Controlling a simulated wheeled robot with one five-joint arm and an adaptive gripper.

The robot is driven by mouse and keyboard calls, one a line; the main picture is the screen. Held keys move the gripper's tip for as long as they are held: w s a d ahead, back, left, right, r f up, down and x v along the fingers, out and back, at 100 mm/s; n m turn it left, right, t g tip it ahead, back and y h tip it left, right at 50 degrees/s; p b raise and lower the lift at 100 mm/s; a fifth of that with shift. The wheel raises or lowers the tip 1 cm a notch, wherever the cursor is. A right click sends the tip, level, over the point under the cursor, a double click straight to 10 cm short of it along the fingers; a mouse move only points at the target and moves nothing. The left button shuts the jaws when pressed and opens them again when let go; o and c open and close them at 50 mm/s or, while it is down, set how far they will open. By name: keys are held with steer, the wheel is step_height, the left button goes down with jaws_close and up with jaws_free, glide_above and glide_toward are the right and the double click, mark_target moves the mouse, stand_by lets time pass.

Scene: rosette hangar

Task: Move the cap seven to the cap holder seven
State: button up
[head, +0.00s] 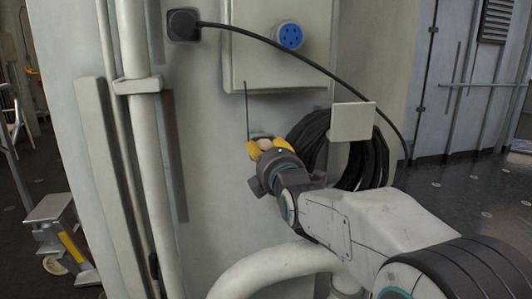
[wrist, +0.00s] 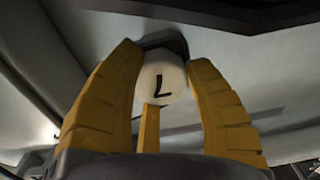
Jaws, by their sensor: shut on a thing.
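My gripper (head: 267,148) is shut on a white cap (wrist: 161,85), with its yellow fingers around the cap's sides. The cap's face bears a black mark that reads like a seven turned over. A dark holder piece (wrist: 164,45) on the wall lies directly behind the cap's upper edge. I cannot tell if the cap touches it or sits in it. In the head view the cap is small and pale between the fingers, close to the pale wall (head: 215,160), with the dark piece (head: 260,135) just above. My fingers hide most of the holder.
A black cable coil (head: 345,160) hangs right of my gripper behind a pale plate (head: 352,122). A box with a blue socket (head: 288,36) is above. A cable runs from a black plug (head: 182,24). A thick pipe (head: 270,268) curves below; vertical pipes (head: 140,130) stand left.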

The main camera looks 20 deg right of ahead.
steer(key=shift+w, duration=0.15)
steer(key=o, duration=1.3)
steer(key=shift+a, duration=0.1)
steer(key=s+f+m+g+p, duration=0.2)
steer(key=s+m+g+p, duration=0.3)
steer(key=s, duration=0.7)
steer(key=s+f+m+g+p, duration=0.3)
steer(key=s+m+p, duration=0.3)
steer(key=s, duration=0.6)
steer(key=s+f+m+g+p, duration=0.2)
steer(key=s+m+g+p, duration=0.4)
steer(key=s, duration=0.6)
steer(key=shift+s+f+m+g, duration=0.15)
steer(key=shift+f+m+g, duration=0.15)
steer(key=shift+f+m, duration=0.15)
